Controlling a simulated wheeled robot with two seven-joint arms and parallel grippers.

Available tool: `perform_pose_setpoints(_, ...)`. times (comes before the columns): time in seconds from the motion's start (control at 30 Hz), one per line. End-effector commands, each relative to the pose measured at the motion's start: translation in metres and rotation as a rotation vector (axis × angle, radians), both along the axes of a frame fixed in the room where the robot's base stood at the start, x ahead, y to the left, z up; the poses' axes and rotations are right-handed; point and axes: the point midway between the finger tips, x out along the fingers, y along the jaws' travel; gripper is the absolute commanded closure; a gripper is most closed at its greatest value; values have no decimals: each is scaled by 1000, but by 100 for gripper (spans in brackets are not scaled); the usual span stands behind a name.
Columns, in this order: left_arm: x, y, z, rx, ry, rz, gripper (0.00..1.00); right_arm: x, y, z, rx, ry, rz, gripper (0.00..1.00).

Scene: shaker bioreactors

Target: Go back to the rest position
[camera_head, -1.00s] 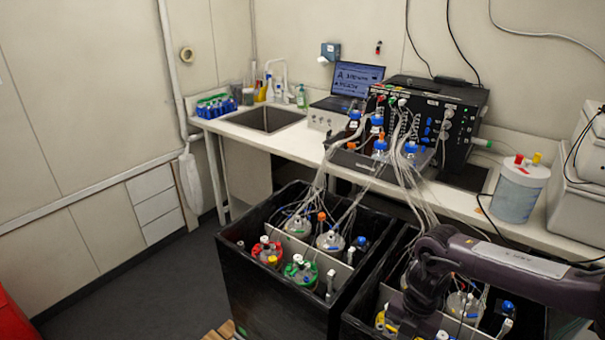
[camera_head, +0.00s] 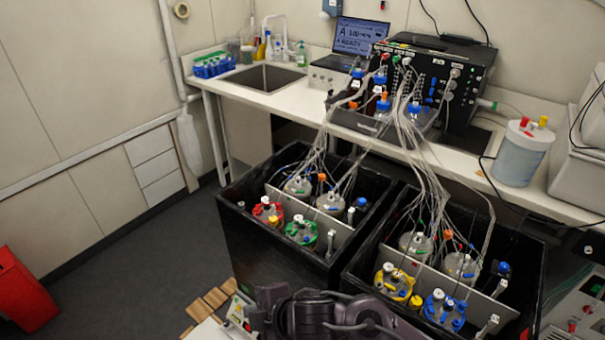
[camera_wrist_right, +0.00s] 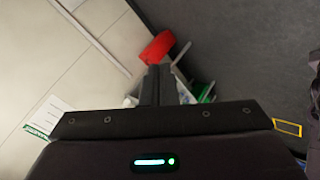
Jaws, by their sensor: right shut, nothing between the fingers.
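My right arm is folded low at the bottom edge of the head view, in front of the two black boxes. In the right wrist view my right gripper (camera_wrist_right: 160,75) is shut, with its dark fingers together and nothing between them. It points toward the floor area, with a red thing (camera_wrist_right: 157,46) beyond the fingertips. In the head view the gripper is hard to tell apart from the dark arm parts. My left gripper is in neither view.
Two black boxes (camera_head: 262,250) hold several vessels with coloured caps and tubes. A white bench (camera_head: 335,130) behind them carries a sink, laptop and black controller. A red bin (camera_head: 22,292) stands at left. Wooden pieces (camera_head: 212,300) lie near my arm. The grey floor at left is mostly clear.

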Motion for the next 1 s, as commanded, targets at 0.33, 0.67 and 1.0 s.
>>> perform_pose_setpoints(0.33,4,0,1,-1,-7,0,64,-1,-132,32,223,362,-896,100)
perform_pose_setpoints(0.67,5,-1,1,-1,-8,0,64,-57,-243,9,209,618,-1392,100)
perform_pose_setpoints(1.0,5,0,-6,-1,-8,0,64,-98,-292,-29,165,752,-1637,100)
